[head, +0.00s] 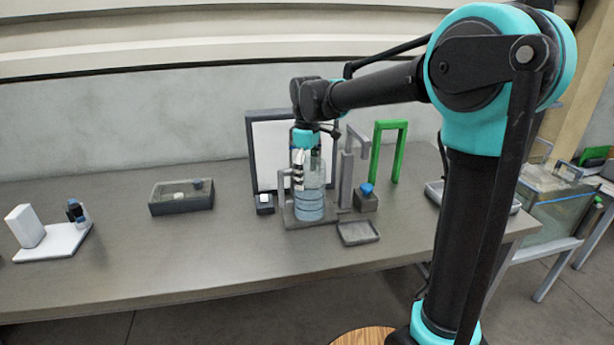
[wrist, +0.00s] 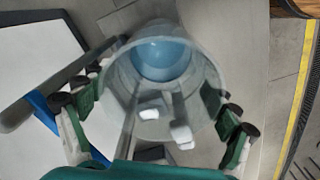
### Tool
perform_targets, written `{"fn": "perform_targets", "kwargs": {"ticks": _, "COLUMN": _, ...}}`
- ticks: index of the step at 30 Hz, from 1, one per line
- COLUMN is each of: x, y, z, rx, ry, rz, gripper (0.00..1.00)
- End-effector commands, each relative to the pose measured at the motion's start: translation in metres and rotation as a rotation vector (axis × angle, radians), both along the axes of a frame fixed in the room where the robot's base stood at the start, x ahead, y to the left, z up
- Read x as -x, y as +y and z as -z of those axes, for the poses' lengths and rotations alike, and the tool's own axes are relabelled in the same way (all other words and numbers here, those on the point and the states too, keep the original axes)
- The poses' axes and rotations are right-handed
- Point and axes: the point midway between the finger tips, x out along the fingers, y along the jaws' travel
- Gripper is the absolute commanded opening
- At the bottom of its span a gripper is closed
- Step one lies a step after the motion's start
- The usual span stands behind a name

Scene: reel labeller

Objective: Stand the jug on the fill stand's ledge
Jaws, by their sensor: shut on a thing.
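The clear jug (head: 312,203) with bluish water in it is upright at the fill stand. It also shows in the wrist view (wrist: 160,60), seen from above through its open rim. My gripper (head: 300,170) comes down from above and is shut on the jug, with a green-and-white finger on each side of it in the wrist view (wrist: 155,105). The grey fill stand (head: 346,185) has a post at the jug's right and a low ledge (head: 291,223) beneath it. The jug's bottom is at the ledge; I cannot tell whether it touches.
A dark-framed white panel (head: 265,150) stands behind. A grey block with a blue knob (head: 366,192), a green frame (head: 403,150) and a shallow tray (head: 358,232) are at the right. An open grey box (head: 181,206) is at the left. The table front is clear.

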Motion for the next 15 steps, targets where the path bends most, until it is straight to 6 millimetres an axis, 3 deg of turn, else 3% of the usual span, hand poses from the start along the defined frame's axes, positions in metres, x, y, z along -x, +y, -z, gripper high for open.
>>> {"fn": "perform_targets", "kwargs": {"ticks": 10, "x": -0.0003, "y": 0.0001, "z": 0.0031, "rx": 0.0, "ry": 0.0, "rz": 0.0, "gripper": 0.29}}
{"fn": "perform_targets", "kwargs": {"ticks": 11, "x": -0.0004, "y": 0.0002, "z": 0.0037, "rx": 0.0, "ry": 0.0, "rz": 0.0, "gripper": 0.9}}
{"fn": "perform_targets", "kwargs": {"ticks": 13, "x": -0.0003, "y": 0.0001, "z": 0.0034, "rx": 0.0, "ry": 0.0, "rz": 0.0, "gripper": 0.98}}
{"fn": "perform_targets", "kwargs": {"ticks": 15, "x": -0.0003, "y": 0.0001, "z": 0.0034, "rx": 0.0, "ry": 0.0, "rz": 0.0, "gripper": 1.0}}
